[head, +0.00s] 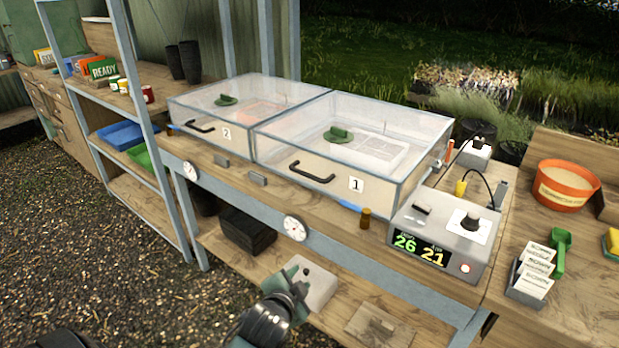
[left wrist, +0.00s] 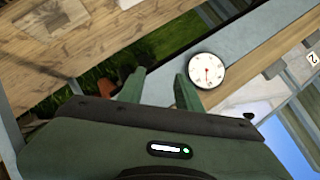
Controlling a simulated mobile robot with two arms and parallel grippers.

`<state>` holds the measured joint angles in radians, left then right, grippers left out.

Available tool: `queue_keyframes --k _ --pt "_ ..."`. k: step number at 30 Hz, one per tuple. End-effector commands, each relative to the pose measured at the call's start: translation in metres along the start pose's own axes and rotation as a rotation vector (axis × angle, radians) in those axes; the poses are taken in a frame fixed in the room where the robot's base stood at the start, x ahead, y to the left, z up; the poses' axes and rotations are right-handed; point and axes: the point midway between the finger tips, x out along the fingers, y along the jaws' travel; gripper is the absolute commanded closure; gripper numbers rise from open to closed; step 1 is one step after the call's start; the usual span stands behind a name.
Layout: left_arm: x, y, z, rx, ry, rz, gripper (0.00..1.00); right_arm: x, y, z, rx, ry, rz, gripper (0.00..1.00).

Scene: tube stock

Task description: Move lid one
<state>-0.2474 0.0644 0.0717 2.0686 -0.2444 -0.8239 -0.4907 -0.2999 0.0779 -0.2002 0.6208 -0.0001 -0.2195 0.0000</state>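Lid one (head: 352,122) is a clear cover on the propagator box with the "1" label (head: 356,185). The lid looks closed. My left gripper (head: 296,270) is in front of the bench, below and apart from lid one. In the left wrist view its two green fingers (left wrist: 163,84) are apart with nothing between them. My right gripper is not in view.
A second clear-covered box (head: 226,104), labelled 2, stands left of box one. A grey control box (head: 446,232) with a lit display stands to its right. A round dial (head: 295,228) is on the bench front.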

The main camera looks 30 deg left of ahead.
Motion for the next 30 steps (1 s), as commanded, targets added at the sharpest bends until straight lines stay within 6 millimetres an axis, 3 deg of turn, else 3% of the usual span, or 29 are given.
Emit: queue_keyframes --k 3,6,9,12,17,30 --pt "0.027 -0.061 -0.033 0.162 0.106 -0.2 0.66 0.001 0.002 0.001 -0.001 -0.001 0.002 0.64" --pt "0.041 -0.108 -0.061 0.327 0.177 -0.376 0.66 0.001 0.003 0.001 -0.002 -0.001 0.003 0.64" --pt "0.048 -0.142 -0.085 0.469 0.223 -0.522 0.66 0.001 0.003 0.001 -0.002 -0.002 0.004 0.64" --pt "0.05 -0.159 -0.1 0.561 0.247 -0.612 0.66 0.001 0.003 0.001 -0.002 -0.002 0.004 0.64" --pt "0.054 -0.171 -0.11 0.613 0.259 -0.662 0.66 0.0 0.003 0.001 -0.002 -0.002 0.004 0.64" --pt "0.103 -0.201 -0.136 0.61 0.26 -0.659 0.66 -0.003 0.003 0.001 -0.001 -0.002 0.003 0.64"
